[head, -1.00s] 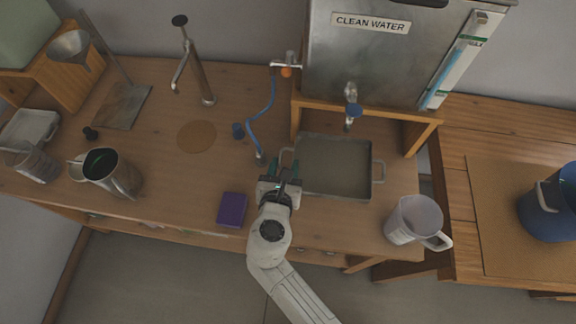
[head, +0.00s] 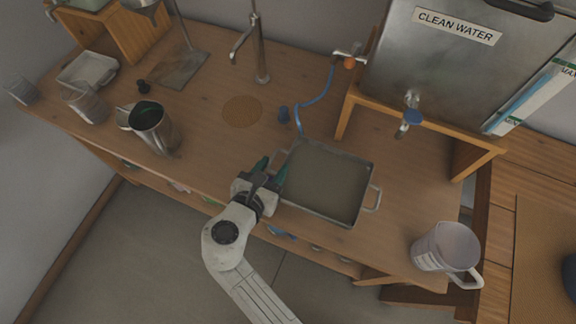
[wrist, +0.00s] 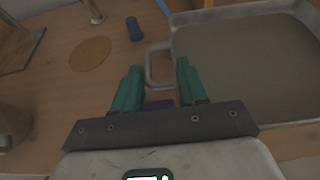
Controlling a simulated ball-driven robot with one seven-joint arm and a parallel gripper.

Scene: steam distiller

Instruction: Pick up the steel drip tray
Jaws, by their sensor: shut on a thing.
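The steel drip tray (head: 316,213) is a shallow grey rectangular pan with a loop handle on each short side. It is at the front of the wooden counter, left of and in front of the clean water tank's stand. My gripper (head: 270,174) is at its left end. In the wrist view my gripper (wrist: 158,76) has its green fingers on either side of the tray's left handle (wrist: 152,66), shut on it. The tray (wrist: 178,62) fills the upper right there. I cannot tell whether it is clear of the counter.
The clean water tank (head: 440,75) stands on a wooden stand (head: 455,133) at the right, with a blue-handled tap (head: 411,117). A plastic jug (head: 445,247) is near the right front edge.

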